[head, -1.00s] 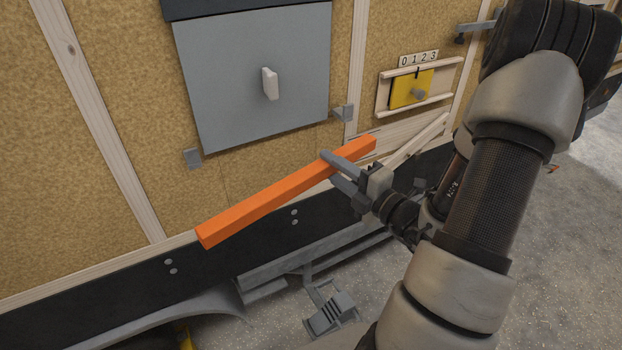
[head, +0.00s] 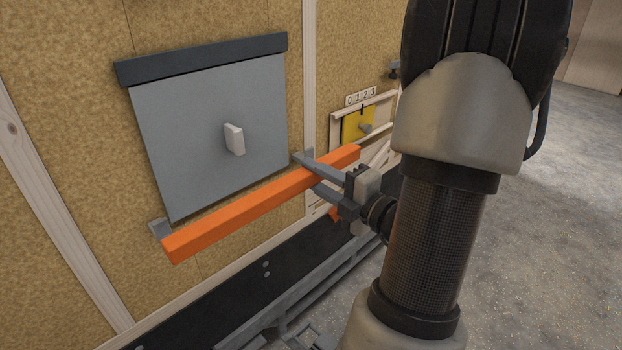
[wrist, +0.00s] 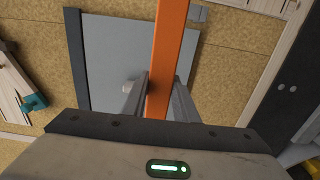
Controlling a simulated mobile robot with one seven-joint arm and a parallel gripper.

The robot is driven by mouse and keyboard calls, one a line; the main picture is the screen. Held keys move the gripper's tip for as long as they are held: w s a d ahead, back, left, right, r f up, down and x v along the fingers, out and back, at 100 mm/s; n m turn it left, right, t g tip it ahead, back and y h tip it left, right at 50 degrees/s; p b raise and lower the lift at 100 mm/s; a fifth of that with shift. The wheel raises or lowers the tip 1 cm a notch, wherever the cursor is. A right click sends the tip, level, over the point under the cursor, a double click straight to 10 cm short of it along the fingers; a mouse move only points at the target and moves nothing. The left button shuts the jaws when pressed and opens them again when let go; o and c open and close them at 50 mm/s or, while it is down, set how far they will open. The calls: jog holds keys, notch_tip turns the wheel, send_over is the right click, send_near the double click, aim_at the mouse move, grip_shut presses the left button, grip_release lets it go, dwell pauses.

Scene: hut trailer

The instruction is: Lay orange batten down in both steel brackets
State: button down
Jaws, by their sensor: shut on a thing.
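The orange batten (head: 240,216) is held lengthwise along the wall, sloping in the head picture. My gripper (head: 308,174) is shut on it nearer its right end; the wrist view shows the batten (wrist: 167,45) between my two fingers (wrist: 163,80). The left steel bracket (head: 158,228) is on the wall just behind the batten's left end. The right steel bracket (head: 308,154) is partly hidden behind my upper finger. A bracket also shows beside the batten in the wrist view (wrist: 201,13). I cannot tell whether the batten touches either bracket.
A grey panel (head: 200,130) with a pale knob (head: 234,139) is on the wall above the batten. A yellow plate (head: 357,123) in a wooden frame is to the right. A black strip (head: 240,290) runs along the wall below. Open floor (head: 540,220) lies right.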

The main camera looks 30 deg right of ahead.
aim_at(260, 149)
jog(key=shift+r+p, duration=0.15)
jog(key=shift+p, duration=0.25)
jog(key=shift+w+a+f+p, duration=0.15)
jog(key=shift+w+a+p, duration=0.25)
jog(key=shift+w, duration=2.05)
jog(key=shift+w+a+f+p, duration=0.15)
jog(key=shift+w+a, duration=0.4)
jog(key=shift+w, duration=1.85)
jog(key=shift+w+a+f+p, duration=0.1)
jog(key=shift+w+a+p, duration=0.3)
jog(key=shift+w, duration=2.05)
jog(key=shift+a, duration=0.1)
jog(key=shift+w+a+r, duration=0.2)
jog(key=shift+w+r, duration=0.05)
jog(key=shift+r, duration=0.05)
jog(key=shift+f, duration=0.4)
